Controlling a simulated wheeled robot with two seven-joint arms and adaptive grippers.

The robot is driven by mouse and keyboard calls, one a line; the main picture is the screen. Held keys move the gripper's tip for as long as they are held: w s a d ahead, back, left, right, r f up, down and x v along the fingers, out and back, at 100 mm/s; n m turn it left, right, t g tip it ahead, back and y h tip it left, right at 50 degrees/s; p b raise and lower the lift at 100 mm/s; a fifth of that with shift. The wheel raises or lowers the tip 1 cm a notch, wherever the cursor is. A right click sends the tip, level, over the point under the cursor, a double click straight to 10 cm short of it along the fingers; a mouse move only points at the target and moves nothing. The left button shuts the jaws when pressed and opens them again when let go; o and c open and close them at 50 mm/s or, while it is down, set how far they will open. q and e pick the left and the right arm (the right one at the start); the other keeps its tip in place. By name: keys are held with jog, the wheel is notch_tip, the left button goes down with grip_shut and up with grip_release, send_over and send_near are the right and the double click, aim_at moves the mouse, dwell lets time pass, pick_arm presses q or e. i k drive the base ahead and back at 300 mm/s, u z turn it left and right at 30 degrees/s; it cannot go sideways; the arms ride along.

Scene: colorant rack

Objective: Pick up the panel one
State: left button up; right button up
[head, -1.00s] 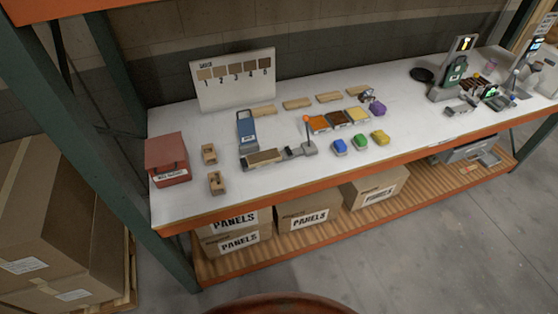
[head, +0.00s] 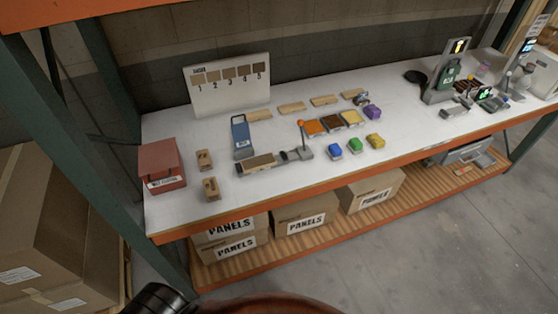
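Several small light wooden panels lie in a row at the back of the white table: a leftmost panel (head: 259,115), a second panel (head: 292,107), a third panel (head: 325,100) and a rightmost panel (head: 352,93). I cannot read a number on any of them. A brown panel (head: 258,162) also sits in a grey fixture (head: 290,156) near the front. A white board (head: 228,84) stands behind, with brown swatches numbered 1 to 5. Neither gripper is in view; a dark part of my arm shows at the lower left edge.
A red box (head: 162,165) and two small wooden blocks (head: 205,160) stand at the table's left. A blue device (head: 241,137), orange, brown and yellow trays (head: 332,122), and blue, green and yellow pieces (head: 355,145) fill the middle.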

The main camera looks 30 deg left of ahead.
aim_at(253, 163)
jog(key=i, duration=1.1)
jog(key=u, duration=1.9)
